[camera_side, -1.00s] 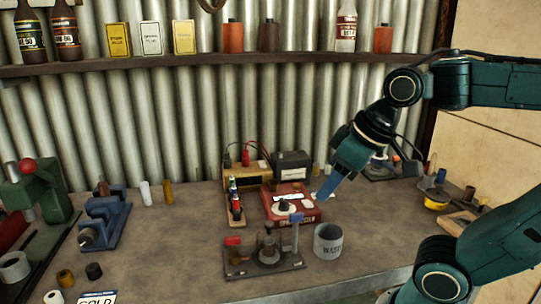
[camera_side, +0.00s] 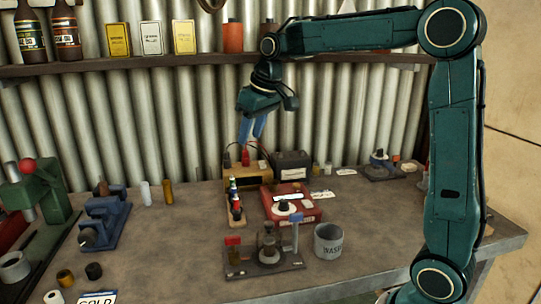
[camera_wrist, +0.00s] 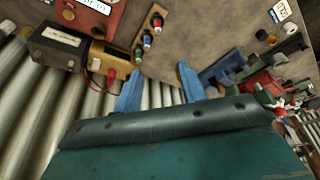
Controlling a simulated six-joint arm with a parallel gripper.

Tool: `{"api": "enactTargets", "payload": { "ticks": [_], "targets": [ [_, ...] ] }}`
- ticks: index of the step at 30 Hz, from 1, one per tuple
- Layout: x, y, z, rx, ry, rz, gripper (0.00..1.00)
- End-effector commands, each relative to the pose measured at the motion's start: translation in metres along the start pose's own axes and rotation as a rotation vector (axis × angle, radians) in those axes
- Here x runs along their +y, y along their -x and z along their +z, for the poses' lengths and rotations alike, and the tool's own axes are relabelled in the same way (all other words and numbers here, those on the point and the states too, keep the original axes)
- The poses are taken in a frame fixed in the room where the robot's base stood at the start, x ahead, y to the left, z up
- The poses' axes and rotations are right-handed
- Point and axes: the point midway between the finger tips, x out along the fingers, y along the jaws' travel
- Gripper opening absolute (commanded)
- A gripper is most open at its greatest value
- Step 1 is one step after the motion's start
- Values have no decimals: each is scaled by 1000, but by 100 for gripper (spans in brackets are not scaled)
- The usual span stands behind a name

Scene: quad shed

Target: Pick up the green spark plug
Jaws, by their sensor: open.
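The green spark plug (camera_wrist: 138,56) stands in a small wooden rack in the wrist view, at the end nearest the tan box. In the side view the green plug (camera_side: 232,183) is small, at the back end of the rack (camera_side: 237,222). A blue plug (camera_wrist: 147,39) and a red plug (camera_wrist: 157,20) stand beside it in a row. My gripper (camera_side: 251,139) is open and empty, high above the back of the bench. In the wrist view its blue fingers (camera_wrist: 159,70) are spread, with the green plug beyond and slightly left of the gap.
The tan box (camera_side: 246,174) with red and black leads and a black battery (camera_side: 291,165) stand behind the rack. A red tester (camera_side: 305,213) is to its right. A fixture (camera_side: 267,250) and a WASH cup (camera_side: 328,241) stand in front.

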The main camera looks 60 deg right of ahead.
Motion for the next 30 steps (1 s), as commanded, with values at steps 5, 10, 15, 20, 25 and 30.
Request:
{"api": "enactTargets", "payload": {
  "ticks": [5, 10, 15, 20, 25, 30],
  "targets": [
    [26, -31, -33, -25, -4, -1, 41],
    [51, -63, -58, -46, -3, -4, 41],
    [73, -92, -75, -64, -4, -7, 41],
    [85, -109, -83, -72, -2, -9, 41],
    [89, -114, -85, -74, -1, -9, 41],
    [89, -116, -84, -75, -1, -9, 41]
  ]
}}
